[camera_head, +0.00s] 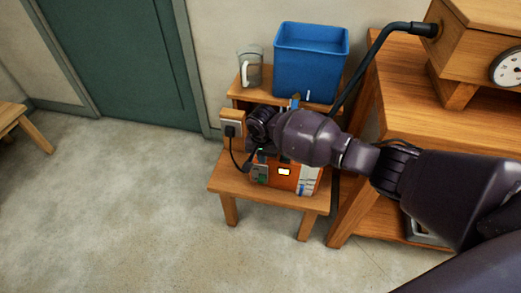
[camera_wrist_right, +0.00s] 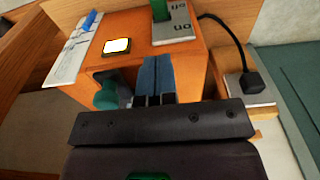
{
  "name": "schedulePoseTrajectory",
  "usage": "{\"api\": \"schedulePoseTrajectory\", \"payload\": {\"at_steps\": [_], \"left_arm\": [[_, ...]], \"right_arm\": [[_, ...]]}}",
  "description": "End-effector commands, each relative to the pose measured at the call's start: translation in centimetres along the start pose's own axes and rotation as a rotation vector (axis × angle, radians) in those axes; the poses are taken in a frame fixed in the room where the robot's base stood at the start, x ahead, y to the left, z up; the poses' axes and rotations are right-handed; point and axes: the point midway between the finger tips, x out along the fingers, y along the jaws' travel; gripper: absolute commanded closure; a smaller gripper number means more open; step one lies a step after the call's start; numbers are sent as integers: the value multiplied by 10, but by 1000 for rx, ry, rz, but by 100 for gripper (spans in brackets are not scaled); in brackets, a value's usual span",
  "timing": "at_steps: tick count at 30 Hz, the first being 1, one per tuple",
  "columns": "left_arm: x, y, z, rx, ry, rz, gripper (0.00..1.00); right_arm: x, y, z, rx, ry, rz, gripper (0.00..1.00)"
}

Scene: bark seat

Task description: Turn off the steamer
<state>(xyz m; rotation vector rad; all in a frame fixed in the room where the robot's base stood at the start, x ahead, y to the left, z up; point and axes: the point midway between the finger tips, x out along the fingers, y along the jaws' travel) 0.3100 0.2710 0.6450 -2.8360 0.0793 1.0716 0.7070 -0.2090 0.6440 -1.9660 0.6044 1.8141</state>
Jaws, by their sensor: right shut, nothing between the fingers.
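The steamer, an orange box (camera_head: 283,176), stands on the low wooden stand, partly hidden behind my right arm. In the wrist view its orange body (camera_wrist_right: 128,28) carries a grey switch plate (camera_wrist_right: 180,32) marked "on" and "off", with a green lever (camera_wrist_right: 160,9) cut by the top edge; I cannot tell its setting. The switch plate also shows in the head view (camera_head: 259,173). My right gripper (camera_wrist_right: 155,78) is shut and empty, over the box just short of the plate. In the head view the gripper (camera_head: 259,150) is largely hidden by its own wrist. My left gripper is out of view.
A lit display (camera_wrist_right: 117,46) and a white scale with a blue marker (camera_wrist_right: 89,20) are on the box. A blue bin (camera_head: 311,60) and glass mug (camera_head: 250,70) stand behind.

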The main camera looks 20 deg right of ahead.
Motion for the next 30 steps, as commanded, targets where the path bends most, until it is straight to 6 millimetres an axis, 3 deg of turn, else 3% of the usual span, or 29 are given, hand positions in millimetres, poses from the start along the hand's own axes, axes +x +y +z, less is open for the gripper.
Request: {"api": "schedulePoseTrajectory", "payload": {"at_steps": [1, 6, 12, 30], "left_arm": [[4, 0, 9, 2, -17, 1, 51], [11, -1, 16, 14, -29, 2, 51], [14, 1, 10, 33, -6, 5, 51], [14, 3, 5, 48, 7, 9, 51]], "right_arm": [[18, 1, 2, -1, -8, 6, 100], [48, 1, 3, -1, -8, 6, 100], [67, 1, 14, -3, -4, 2, 100], [76, -1, 21, -1, 2, -2, 100]]}}
